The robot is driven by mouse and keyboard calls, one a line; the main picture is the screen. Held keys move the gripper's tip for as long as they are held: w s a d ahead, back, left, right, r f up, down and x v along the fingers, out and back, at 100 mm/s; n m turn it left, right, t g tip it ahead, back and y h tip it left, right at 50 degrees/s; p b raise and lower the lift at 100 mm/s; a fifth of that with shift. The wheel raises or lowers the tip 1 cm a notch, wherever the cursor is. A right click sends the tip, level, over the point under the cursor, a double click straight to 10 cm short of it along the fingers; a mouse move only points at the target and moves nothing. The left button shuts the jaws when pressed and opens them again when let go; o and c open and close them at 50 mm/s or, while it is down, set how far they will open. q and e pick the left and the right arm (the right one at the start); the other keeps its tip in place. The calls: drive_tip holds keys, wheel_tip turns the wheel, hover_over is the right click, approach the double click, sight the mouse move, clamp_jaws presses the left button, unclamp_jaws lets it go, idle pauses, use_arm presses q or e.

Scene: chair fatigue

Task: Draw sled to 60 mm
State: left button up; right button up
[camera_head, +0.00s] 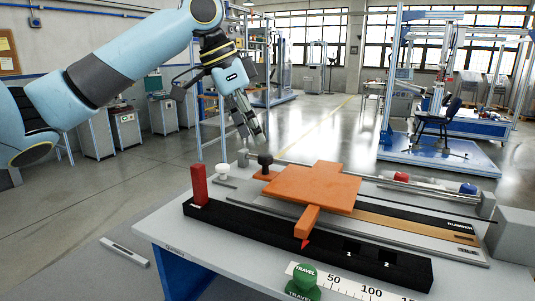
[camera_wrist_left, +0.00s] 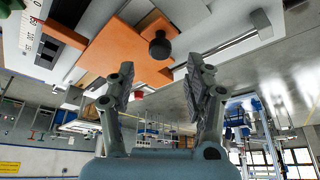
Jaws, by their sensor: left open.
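The orange sled (camera_head: 312,188) lies on the grey rail bed (camera_head: 290,215) on the table. It also shows in the wrist view (camera_wrist_left: 112,50). A black ball knob (camera_head: 265,161) stands on an orange tab at its back left; it also shows in the wrist view (camera_wrist_left: 160,47). An orange arm (camera_head: 308,221) with a red tip reaches forward over the black bar, to the left of the 50 mark. The white scale (camera_head: 350,287) is partly hidden by a green knob. My left gripper (camera_head: 252,136) is open and empty, above and behind the black knob, apart from it.
A red post (camera_head: 199,184) and a white knob (camera_head: 222,170) stand left of the sled. A green TRAVEL knob (camera_head: 303,280) stands at the front edge. Red and blue caps (camera_head: 467,188) and a grey block (camera_head: 513,236) are at the right. The air above the sled is clear.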

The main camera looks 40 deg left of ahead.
sight(264, 155)
use_arm(q)
drive_tip(key=x, duration=0.7)
drive_tip(key=shift+c, duration=0.2)
drive_tip(key=c, duration=0.4)
clamp_jaws()
use_arm(e)
drive_tip(key=shift+w+a+r, duration=0.1)
drive_tip(key=shift+w+r, duration=0.25)
drive_tip(key=shift+w, duration=0.2)
